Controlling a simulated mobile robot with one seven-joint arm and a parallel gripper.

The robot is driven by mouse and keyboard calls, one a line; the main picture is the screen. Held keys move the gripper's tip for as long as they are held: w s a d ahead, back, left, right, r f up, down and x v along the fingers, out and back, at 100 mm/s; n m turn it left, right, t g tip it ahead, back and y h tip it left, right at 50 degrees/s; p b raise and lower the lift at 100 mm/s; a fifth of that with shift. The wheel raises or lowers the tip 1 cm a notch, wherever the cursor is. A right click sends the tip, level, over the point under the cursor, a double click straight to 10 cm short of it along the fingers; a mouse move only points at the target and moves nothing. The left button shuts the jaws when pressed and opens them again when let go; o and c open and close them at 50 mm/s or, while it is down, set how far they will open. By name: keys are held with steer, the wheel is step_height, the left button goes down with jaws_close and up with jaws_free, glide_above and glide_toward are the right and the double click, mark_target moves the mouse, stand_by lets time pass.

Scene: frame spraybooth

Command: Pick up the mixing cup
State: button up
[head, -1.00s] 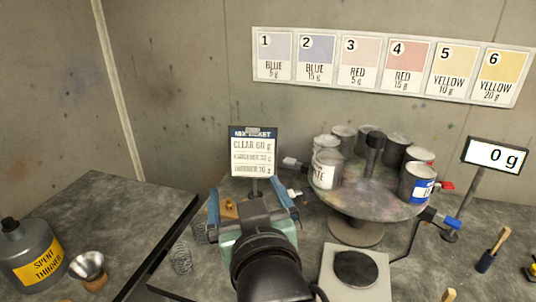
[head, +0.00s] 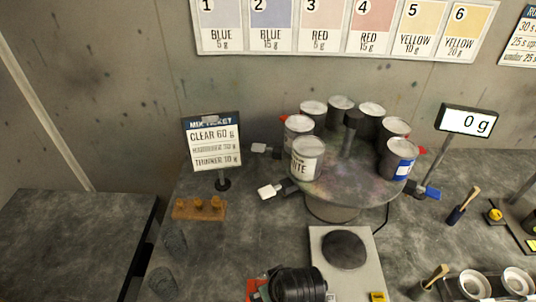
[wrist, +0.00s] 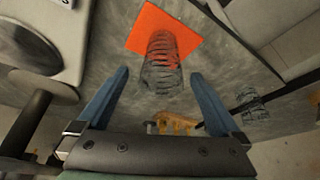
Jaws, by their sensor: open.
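A clear, ribbed mixing cup (wrist: 162,52) stands on an orange-red square (wrist: 148,26) in the wrist view, just beyond my fingertips and about centred between them. My gripper (wrist: 160,76) is open and empty, its blue fingers apart. In the head view only a corner of the orange square (head: 254,290) shows beside my dark wrist; my fingers and that cup are hidden there.
A wooden block with pegs (head: 200,209) is near the cups, and the ticket stand (head: 222,184) is behind it. The scale (head: 345,250) is to the right. A turntable (head: 350,185) with several cans stands behind the scale. Brushes and small pots are at the right.

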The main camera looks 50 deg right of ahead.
steer(key=shift+p+x, duration=0.55)
steer(key=shift+x, duration=2.2)
steer(key=shift+a, duration=0.15)
steer(key=shift+c, duration=0.3)
steer(key=c, duration=1.3)
steer(key=shift+r, duration=0.1)
